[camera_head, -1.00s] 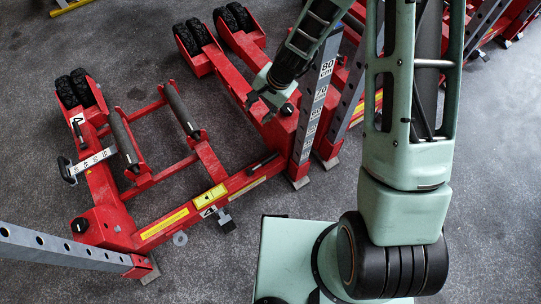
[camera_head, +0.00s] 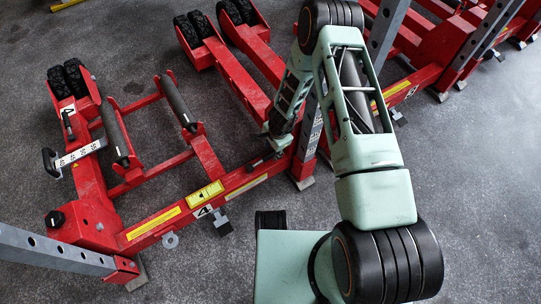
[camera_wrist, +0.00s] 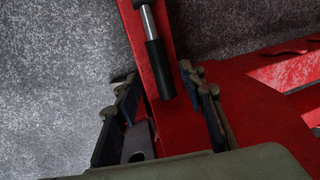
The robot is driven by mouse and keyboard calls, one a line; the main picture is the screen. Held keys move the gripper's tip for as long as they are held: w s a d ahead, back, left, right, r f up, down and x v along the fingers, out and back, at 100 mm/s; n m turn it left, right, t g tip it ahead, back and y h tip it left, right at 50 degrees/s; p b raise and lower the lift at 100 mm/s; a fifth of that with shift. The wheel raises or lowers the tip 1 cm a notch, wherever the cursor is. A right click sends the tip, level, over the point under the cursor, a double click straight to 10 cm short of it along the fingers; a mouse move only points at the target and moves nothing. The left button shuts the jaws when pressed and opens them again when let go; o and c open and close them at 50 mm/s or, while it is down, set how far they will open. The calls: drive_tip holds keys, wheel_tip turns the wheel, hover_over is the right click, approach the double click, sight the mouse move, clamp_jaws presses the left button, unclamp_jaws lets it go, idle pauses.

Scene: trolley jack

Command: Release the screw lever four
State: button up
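The red trolley jack (camera_head: 222,186) with "4" labels lies on the left half of the head view. A black-handled lever (camera_head: 259,162) lies on its right end, just left of my gripper (camera_head: 274,140). In the wrist view the lever (camera_wrist: 159,68) shows a black grip on a silver rod, over a red beam. My gripper (camera_wrist: 158,76) is open, with one finger on each side of the grip and visible gaps. A second black lever (camera_head: 68,125) stands on the jack's left arm by a "4". No lever is labelled as the screw lever.
More red jacks (camera_head: 455,50) fill the upper right. Black wheels (camera_head: 67,82) sit on the jack arms. Grey floor (camera_head: 470,200) at the right is clear.

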sight(271, 154)
drive_tip(key=f, duration=0.1)
drive_tip(key=f+b, duration=0.1)
drive_tip(key=f, duration=0.3)
drive_tip(key=shift+w+a, duration=0.3)
drive_tip(key=shift+w, duration=0.1)
drive_tip(key=shift+r, duration=0.1)
clamp_jaws()
